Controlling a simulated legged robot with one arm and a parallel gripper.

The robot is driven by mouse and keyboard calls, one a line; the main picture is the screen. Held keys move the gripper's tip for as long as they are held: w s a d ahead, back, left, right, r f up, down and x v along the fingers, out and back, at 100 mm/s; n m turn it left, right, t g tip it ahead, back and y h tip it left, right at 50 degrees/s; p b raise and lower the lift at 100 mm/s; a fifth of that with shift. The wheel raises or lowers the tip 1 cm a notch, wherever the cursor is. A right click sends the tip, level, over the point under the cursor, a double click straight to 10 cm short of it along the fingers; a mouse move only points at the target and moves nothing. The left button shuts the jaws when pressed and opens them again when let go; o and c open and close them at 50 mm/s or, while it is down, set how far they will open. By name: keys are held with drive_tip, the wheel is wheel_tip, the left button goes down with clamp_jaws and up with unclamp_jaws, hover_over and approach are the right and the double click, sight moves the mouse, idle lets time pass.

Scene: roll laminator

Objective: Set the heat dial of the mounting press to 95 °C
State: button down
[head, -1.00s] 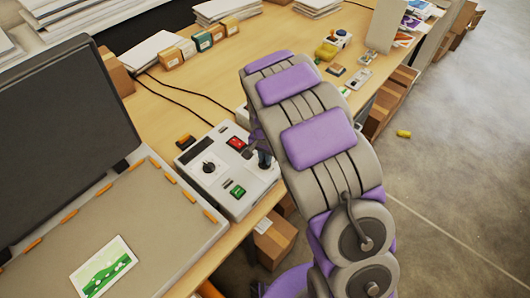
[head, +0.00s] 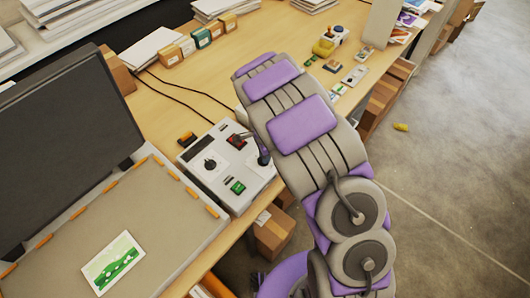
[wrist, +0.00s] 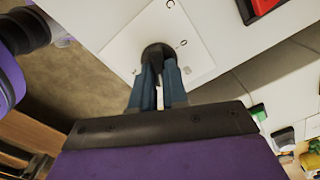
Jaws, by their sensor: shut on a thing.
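The mounting press's white control box (head: 222,190) sits at the front edge of the table. A black dial (head: 210,164) on its left side stands free. My gripper (wrist: 159,72) has its blue fingers shut on a second, dark round knob (wrist: 157,52) at the box's right side. That knob sits on a white label plate (wrist: 195,55) with a few letters, of which a C and an O show. In the head view my gripper (head: 263,159) hides most of this knob. I cannot read which dial is for heat, nor the settings.
The press's bed (head: 130,225), holding a green picture (head: 114,262), and raised dark lid (head: 60,130) are at left.

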drive_tip(key=shift+m, duration=0.3)
drive_tip(key=c, duration=1.1)
unclamp_jaws()
drive_tip(key=shift+a, duration=0.2)
drive_tip(key=shift+c, duration=0.2)
drive_tip(key=shift+w+d+r, duration=0.1)
drive_tip(key=shift+r, duration=0.25)
wheel_tip(320, 180, up, 17)
drive_tip(key=shift+a+f+p, duration=0.2)
drive_tip(key=shift+p, duration=0.15)
drive_tip(key=shift+d, duration=0.1)
